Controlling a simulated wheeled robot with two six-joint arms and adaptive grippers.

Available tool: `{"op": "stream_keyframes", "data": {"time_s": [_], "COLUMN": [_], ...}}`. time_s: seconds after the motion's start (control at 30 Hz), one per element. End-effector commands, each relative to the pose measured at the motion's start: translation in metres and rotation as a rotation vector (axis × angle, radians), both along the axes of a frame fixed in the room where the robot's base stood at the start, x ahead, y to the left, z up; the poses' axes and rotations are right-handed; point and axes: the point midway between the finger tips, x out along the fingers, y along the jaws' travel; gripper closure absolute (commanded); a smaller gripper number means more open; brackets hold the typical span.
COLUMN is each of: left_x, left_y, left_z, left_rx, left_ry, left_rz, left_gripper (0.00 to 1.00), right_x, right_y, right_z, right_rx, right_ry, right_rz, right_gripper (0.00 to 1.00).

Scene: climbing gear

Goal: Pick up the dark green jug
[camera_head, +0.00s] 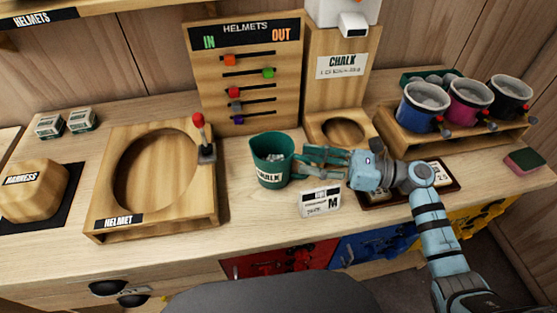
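The dark green jug (269,165) stands upright on the wooden counter in the middle of the head view, with "CHALK" written on its front. My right gripper (312,160) reaches in from the right, with its fingers at the jug's right side where a handle would be. The fingers overlap that side, so I cannot tell whether they are closed around a handle or only beside it. My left gripper is not in the view.
A wooden helmet stand (103,225) with a red-knobbed lever (200,135) is left of the jug. A white label card (320,201) stands in front of the gripper. A chalk dispenser base (318,128) is behind. A rack (465,140) holds three chalk pots at right.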

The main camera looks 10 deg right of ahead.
Motion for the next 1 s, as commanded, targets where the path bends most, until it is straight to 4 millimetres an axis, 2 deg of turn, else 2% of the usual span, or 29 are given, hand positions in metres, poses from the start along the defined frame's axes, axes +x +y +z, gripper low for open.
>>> {"op": "stream_keyframes", "data": {"time_s": [0.17, 0.3, 0.4, 0.87, 1.0], "left_x": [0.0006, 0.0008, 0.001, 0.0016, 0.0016], "left_y": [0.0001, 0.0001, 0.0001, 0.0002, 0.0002], "left_z": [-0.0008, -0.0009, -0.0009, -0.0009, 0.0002], "left_rx": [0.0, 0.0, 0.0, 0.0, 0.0], "left_ry": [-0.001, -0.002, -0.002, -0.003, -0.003], "left_rz": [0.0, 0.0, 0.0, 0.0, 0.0], "left_gripper": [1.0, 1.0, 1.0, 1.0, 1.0], "right_x": [0.0, -0.0002, -0.0002, -0.0005, -0.0004], "right_y": [-0.0004, -0.0007, -0.0009, -0.0012, -0.0015], "right_z": [-0.0013, -0.0014, -0.0014, -0.0021, 0.0045], "right_rx": [-0.001, -0.001, -0.001, -0.002, -0.003], "right_ry": [0.0, 0.0, 0.0, 0.003, 0.0], "right_rz": [-0.001, -0.002, -0.002, -0.002, -0.002], "right_gripper": [0.65, 0.88, 1.0, 1.0, 1.0]}}
